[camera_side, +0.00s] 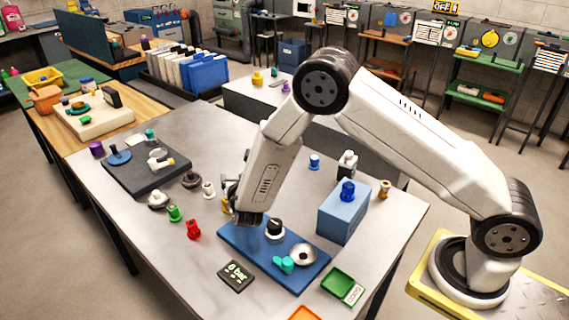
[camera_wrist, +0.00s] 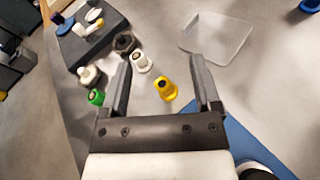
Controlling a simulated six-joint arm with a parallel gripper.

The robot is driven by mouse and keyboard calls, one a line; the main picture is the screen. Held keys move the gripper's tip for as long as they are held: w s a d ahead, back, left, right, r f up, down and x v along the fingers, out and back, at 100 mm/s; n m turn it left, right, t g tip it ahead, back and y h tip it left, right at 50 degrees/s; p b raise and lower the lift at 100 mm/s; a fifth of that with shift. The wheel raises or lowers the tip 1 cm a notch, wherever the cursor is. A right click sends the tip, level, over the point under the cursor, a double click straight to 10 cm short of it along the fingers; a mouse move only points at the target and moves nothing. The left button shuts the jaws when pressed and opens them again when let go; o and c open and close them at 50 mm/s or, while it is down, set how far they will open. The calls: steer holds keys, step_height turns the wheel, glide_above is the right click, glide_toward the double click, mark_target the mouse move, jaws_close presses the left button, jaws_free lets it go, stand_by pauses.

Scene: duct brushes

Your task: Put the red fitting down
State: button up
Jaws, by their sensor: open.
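The red fitting (camera_side: 193,229) stands on the grey table in the side view, near the table's front left part, with nothing holding it. I cannot see it in the wrist view. My gripper (camera_wrist: 160,60) is open and empty, its two fingers spread wide. In the side view my gripper (camera_side: 232,190) is over the table, to the right of the red fitting and apart from it. In the wrist view a yellow fitting (camera_wrist: 165,88) and a white fitting (camera_wrist: 141,63) show between the fingers, apart from them.
A green fitting (camera_side: 174,213) stands left of the red one. A blue board (camera_side: 238,235) with a black-topped knob, a teal piece and a silver disc lies to the right. A black sign (camera_side: 236,276) lies in front. A dark tray (camera_side: 125,182) and blue box (camera_side: 343,215) flank the area.

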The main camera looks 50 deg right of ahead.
steer(key=s+d+r+m+g, duration=0.3)
steer(key=s+d+m+g, duration=0.55)
steer(key=s+m, duration=0.35)
steer(key=s+a+r+m+g+y, duration=0.1)
steer(key=s+a+r+m+y, duration=0.1)
steer(key=s+m+y, duration=0.2)
steer(key=s+a+r+m+y, duration=0.2)
steer(key=s+a+m+y, duration=0.1)
steer(key=s+m, duration=0.7)
steer(key=shift+s+r+m+g+y, duration=0.4)
steer(key=shift+m+y, duration=0.1)
steer(key=shift+y, duration=0.1)
